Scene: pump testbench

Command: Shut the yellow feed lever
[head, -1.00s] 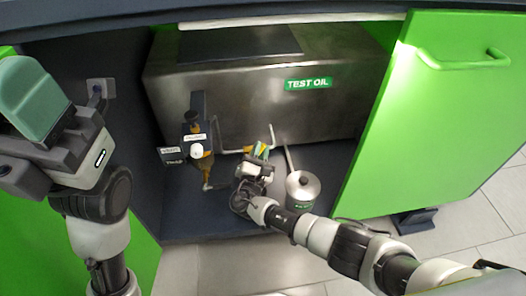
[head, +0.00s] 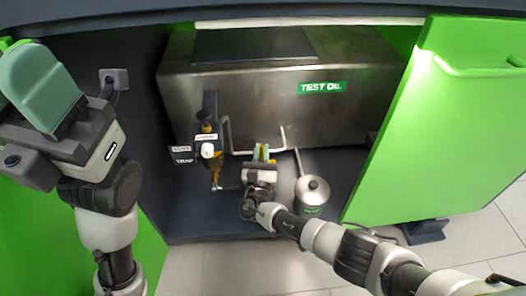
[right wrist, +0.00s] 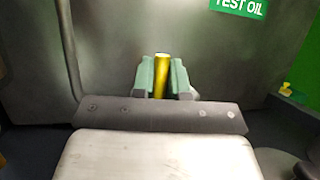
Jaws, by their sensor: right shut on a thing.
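The yellow feed lever (right wrist: 161,76) stands upright between the two green fingers of my right gripper (right wrist: 163,80) in the right wrist view. The fingers are shut on it from both sides. In the head view my right gripper (head: 261,154) is low in front of the metal tank, and only a little yellow shows between its fingers. The lever's lower part and pivot are hidden behind the gripper. My left gripper (head: 40,95) is raised at the far left, away from the lever. Its fingers overlap in the picture, so its opening is unclear.
The metal tank (head: 270,105) has a green TEST OIL label (head: 321,87). Left of the lever are a bent pipe (head: 227,135) and an amber trap unit (head: 214,170). The open green door (head: 430,130) bounds the right side.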

